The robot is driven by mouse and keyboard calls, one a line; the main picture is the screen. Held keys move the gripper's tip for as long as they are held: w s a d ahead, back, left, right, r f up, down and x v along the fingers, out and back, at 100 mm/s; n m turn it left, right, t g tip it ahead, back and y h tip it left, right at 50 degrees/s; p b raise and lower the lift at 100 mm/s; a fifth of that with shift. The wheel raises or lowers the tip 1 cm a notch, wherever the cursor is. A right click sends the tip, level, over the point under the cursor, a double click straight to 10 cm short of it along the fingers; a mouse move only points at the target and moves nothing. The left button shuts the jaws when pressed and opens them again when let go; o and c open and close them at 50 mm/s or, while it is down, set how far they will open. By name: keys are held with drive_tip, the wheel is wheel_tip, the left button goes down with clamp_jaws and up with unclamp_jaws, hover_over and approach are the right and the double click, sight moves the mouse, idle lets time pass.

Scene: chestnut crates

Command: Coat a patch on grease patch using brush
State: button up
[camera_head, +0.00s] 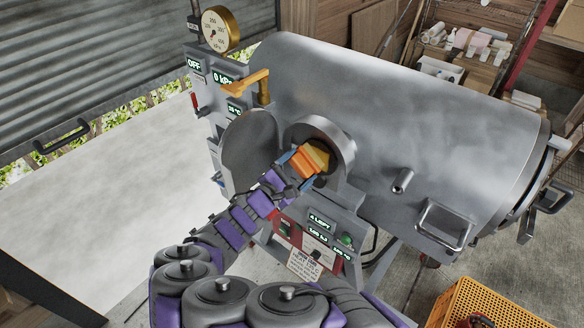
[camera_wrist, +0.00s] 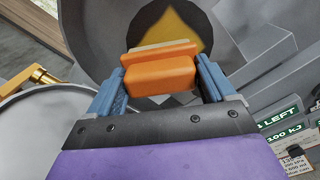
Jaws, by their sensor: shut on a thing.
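My gripper (camera_head: 298,167) is shut on the brush (camera_wrist: 160,76), an orange block with a paler strip along its far edge. The blue fingers press on its left and right sides in the wrist view (camera_wrist: 162,80). The grease patch (camera_wrist: 175,20) is a yellow area on the dark inner face of a round port. It also shows in the head view (camera_head: 319,155), just beyond the brush. The brush hides the patch's lower part. The brush is at the mouth of the port; I cannot tell whether it touches the patch.
The port's thick metal rim (camera_head: 345,147) surrounds the gripper closely. A large grey tank (camera_head: 400,95) stands behind, with a round lid (camera_head: 250,150) swung open at the left. An orange lever (camera_head: 262,84) and a gauge (camera_head: 219,28) are above. A yellow crate (camera_head: 490,300) is at lower right.

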sight(308, 177)
drive_tip(key=shift+s+d+r+b, duration=0.15)
drive_tip(key=shift+s+d+b, duration=0.75)
drive_tip(key=shift+d, duration=0.45)
drive_tip(key=shift+w+a+p, duration=0.7)
drive_tip(key=shift+w+a, duration=0.1)
drive_tip(key=shift+a, duration=0.35)
drive_tip(key=shift+w+a+p, duration=0.7)
drive_tip(key=shift+w+a, duration=0.1)
drive_tip(key=shift+a, duration=0.3)
drive_tip(key=p+v, duration=0.2)
drive_tip(key=v, duration=0.4)
drive_tip(key=shift+s, duration=0.1)
drive_tip(key=shift+p+v, duration=0.8)
drive_tip(key=shift+v, duration=0.65)
